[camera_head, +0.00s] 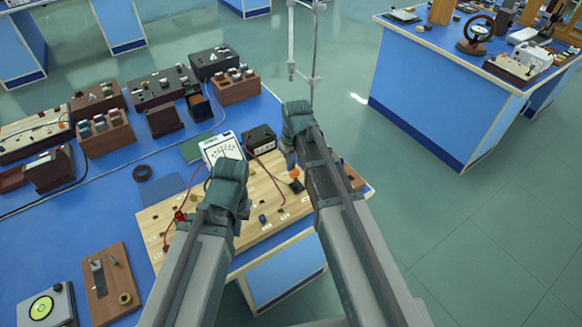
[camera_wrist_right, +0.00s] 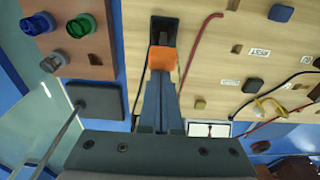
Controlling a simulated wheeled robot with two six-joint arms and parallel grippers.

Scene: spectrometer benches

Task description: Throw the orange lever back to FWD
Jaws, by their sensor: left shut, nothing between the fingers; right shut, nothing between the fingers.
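The orange lever (camera_wrist_right: 162,58) stands on a dark slotted base (camera_wrist_right: 164,27) set in a pale wooden panel. In the head view its orange cap (camera_head: 294,174) shows just left of my right arm. My right gripper (camera_wrist_right: 160,82) is shut and empty, its fingertips right at the near side of the orange cap; I cannot tell whether they touch it. In the head view my right gripper (camera_head: 297,118) hides part of the panel (camera_head: 265,192). My left gripper (camera_head: 229,172) is shut and empty over the panel's left part. I cannot read a FWD mark.
A white meter (camera_head: 222,148) and a black box (camera_head: 259,138) stand behind the panel. Red and black wires cross the panel near the lever in the wrist view. A wooden block with coloured knobs (camera_wrist_right: 85,40) lies left there. Open floor (camera_head: 480,240) is at the right.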

